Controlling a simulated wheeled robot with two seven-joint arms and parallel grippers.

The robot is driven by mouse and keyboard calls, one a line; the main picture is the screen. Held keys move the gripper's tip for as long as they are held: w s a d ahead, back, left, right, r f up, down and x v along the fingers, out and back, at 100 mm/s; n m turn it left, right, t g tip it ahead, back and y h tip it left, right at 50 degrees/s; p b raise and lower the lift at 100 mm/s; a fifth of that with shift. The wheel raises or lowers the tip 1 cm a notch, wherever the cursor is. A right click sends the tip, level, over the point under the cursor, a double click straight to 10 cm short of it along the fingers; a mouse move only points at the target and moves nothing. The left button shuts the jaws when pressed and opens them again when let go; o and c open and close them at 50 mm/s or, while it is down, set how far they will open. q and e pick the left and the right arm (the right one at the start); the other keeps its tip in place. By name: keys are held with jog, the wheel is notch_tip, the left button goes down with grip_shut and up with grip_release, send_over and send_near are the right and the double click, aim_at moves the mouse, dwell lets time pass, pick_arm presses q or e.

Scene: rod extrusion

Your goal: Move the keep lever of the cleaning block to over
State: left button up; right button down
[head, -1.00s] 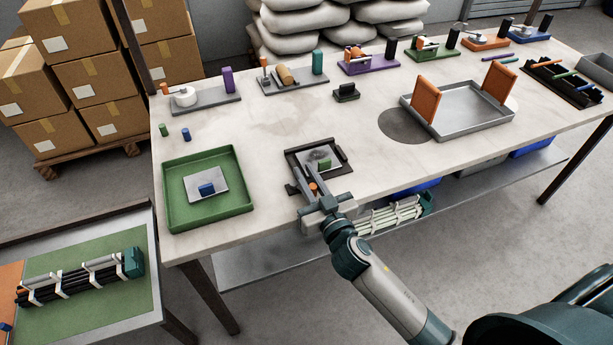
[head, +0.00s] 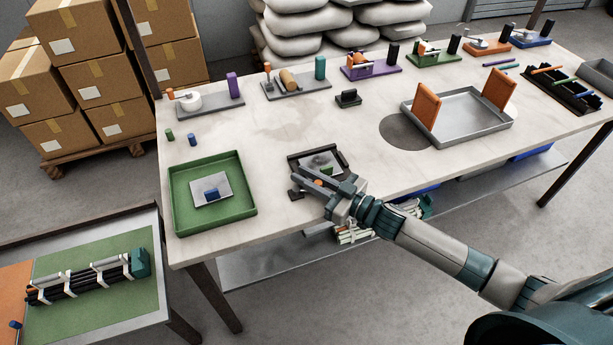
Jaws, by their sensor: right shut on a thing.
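A dark square frame with a green block on a grey pad, which looks like the cleaning block (head: 337,157), sits near the table's front edge. A small orange knob (head: 318,182), which looks like the tip of the keep lever, shows at its near-left side. My right gripper (head: 311,181) reaches in from the right, low over the frame's front edge, with its fingers around the knob and shut on it. The fingers hide most of the lever and the frame's near side, so the lever's exact angle is unclear. My left gripper is not in view.
A green tray (head: 250,208) with a grey plate and blue block stands left of the frame. A grey tray (head: 462,136) with two orange uprights stands to the right. Several small fixtures line the table's back. The table middle (head: 290,125) is mostly clear.

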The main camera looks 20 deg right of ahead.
jog(key=c, duration=1.7)
grip_release()
jog(key=shift+a, duration=0.1)
jog(key=shift+o, duration=0.2)
jog(key=shift+s, duration=0.1)
